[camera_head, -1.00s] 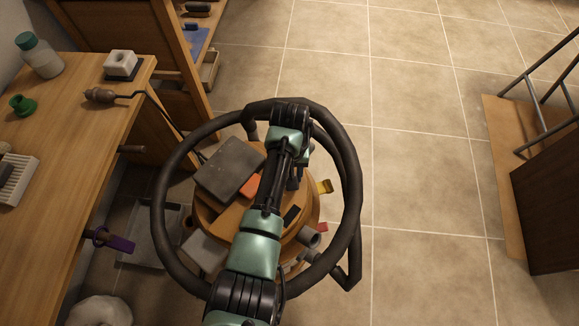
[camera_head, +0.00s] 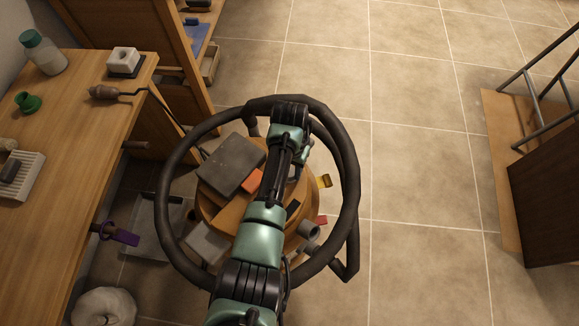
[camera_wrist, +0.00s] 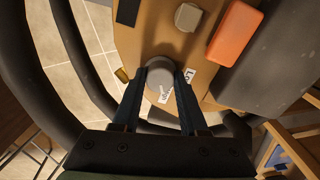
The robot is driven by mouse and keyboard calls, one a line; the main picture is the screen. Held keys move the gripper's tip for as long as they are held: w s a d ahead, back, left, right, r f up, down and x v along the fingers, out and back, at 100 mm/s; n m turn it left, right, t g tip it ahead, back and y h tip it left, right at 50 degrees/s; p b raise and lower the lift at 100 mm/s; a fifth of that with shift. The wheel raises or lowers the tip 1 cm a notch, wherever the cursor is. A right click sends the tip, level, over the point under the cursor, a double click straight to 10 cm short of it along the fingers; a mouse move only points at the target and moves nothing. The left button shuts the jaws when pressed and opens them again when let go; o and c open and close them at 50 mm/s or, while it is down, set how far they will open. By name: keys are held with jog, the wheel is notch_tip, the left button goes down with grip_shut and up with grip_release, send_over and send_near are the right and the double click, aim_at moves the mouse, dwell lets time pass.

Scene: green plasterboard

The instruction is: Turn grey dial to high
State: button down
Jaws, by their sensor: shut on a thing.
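The grey dial (camera_wrist: 159,88) is a round grey knob on a wooden surface (camera_wrist: 150,38) in the wrist view. My gripper (camera_wrist: 161,75) has one dark finger on each side of the dial and is shut on it. White labels with dark print lie beside the dial, partly covered by the fingers; I cannot read them. In the head view my arm covers the dial and most of my gripper above the round wooden stand (camera_head: 222,211). The dial's exact setting cannot be told.
A thick dark ring (camera_head: 352,190) circles the stand. An orange block (camera_wrist: 236,32), a small grey-beige block (camera_wrist: 188,17) and a dark grey slab (camera_wrist: 275,52) sit near my gripper. A workbench (camera_head: 90,150) stands left; open tiled floor lies right.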

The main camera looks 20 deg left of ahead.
jog(key=shift+c, duration=2.2)
grip_release()
notch_tip(320, 180, up, 13)
jog(key=p, duration=0.3)
